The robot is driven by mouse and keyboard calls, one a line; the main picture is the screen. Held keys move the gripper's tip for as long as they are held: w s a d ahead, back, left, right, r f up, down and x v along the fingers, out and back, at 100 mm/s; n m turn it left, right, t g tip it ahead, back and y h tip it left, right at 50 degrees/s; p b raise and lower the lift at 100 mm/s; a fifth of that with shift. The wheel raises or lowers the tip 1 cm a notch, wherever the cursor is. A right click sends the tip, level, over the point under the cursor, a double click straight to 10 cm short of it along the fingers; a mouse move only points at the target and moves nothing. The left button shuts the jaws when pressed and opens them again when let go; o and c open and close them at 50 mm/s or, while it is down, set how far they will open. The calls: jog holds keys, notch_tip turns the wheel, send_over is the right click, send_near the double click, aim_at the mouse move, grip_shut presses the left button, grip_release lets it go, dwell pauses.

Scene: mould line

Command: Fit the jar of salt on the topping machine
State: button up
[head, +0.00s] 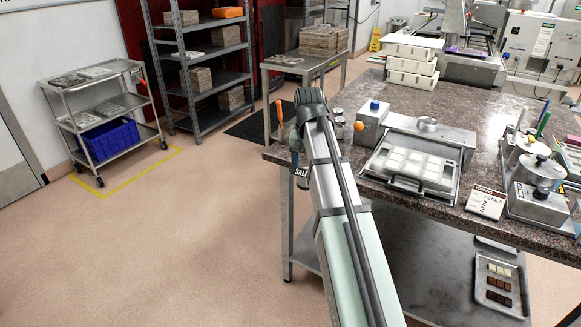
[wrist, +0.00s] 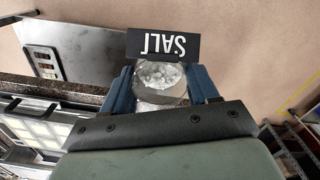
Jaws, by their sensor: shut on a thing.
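My gripper (wrist: 162,88) is shut on the jar of salt (wrist: 160,76), a clear jar of white grains between blue fingers. Its black SALT label (wrist: 163,46) reads upside down in the wrist view. In the head view the label (head: 301,171) shows beside my arm, off the left end of the worktable; the jar itself is mostly hidden. What looks like the topping machine (head: 440,133) stands on the table to the right, with a steel bar, a round metal fitting (head: 427,123) on top and a blue-knobbed box (head: 371,117). A white-filled mould (head: 412,166) lies in front of its bar.
The stone worktable (head: 455,100) also holds small jars (head: 338,118) near its left end, stacked white trays (head: 412,56), a PETALS card (head: 486,203) and a metal device (head: 540,190) at right. A trolley (head: 103,120) stands far left. The floor left of the table is clear.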

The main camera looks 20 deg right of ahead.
jog(key=w+d+r+m, duration=0.2)
jog(key=d, duration=1.2)
jog(key=w+d+r+m, duration=0.2)
jog(key=d+r, duration=0.1)
jog(key=d, duration=1.2)
jog(key=w+d+r+m, duration=0.1)
jog(key=w+d+r, duration=0.1)
jog(key=d, duration=1.2)
jog(key=w+d+r+n, duration=0.3)
jog(key=w+d+r, duration=0.1)
jog(key=w+d, duration=0.5)
jog(key=shift+w+d+r+n, duration=0.35)
jog(key=shift+w+d+n, duration=0.05)
jog(key=shift+d, duration=0.7)
jog(key=shift+f, duration=0.1)
jog(key=shift+f, duration=1.25)
jog(key=shift+f, duration=1.5)
